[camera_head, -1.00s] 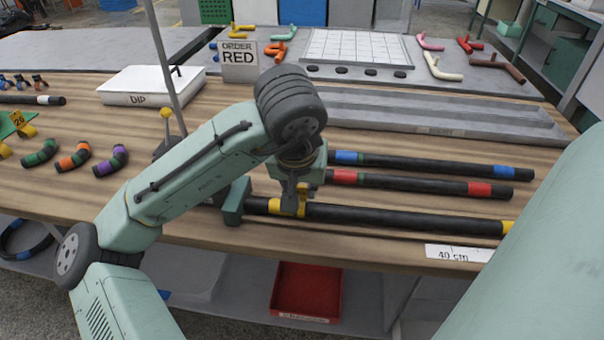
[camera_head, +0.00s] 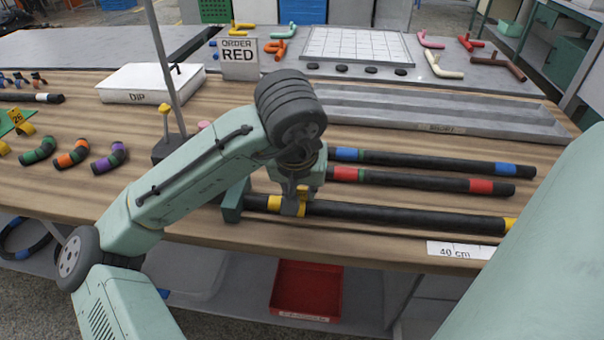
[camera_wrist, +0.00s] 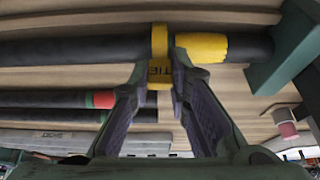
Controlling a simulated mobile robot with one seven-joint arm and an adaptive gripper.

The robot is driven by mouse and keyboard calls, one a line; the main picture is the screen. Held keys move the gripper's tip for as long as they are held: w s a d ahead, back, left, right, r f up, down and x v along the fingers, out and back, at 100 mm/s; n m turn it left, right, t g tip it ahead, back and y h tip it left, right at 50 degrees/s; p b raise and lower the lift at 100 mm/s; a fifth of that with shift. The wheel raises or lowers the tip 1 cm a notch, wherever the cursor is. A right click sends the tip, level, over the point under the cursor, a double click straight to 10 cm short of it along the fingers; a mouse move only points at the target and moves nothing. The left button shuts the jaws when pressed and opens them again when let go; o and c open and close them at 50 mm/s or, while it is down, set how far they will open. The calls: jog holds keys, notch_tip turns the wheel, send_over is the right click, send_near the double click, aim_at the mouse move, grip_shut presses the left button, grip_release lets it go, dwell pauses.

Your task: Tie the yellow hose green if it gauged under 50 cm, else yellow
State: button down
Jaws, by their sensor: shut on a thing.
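The yellow hose (camera_head: 410,217) is black with yellow bands and lies along the front of the bench. One yellow end band (camera_wrist: 200,47) shows large in the wrist view. My gripper (camera_head: 291,208) is over the hose near its left end. It is shut on a yellow tie (camera_wrist: 159,72) marked TIE. In the wrist view the tie's loop crosses the hose just beside the yellow band; whether it closes fully around the hose is hidden. A white label (camera_head: 460,250) reading 40 cm lies below the hose's right part.
A green block (camera_head: 233,200) stands at the hose's left end. The red hose (camera_head: 420,181) and blue hose (camera_head: 430,162) lie behind. A grey tray (camera_head: 440,112) is farther back. A sign (camera_head: 239,57) reads ORDER RED. Loose yellow ties (camera_head: 26,130) sit far left, near a white DIP box (camera_head: 150,84).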

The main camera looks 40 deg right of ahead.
jog(key=c, duration=1.4)
grip_release()
jog(key=shift+c, duration=0.2)
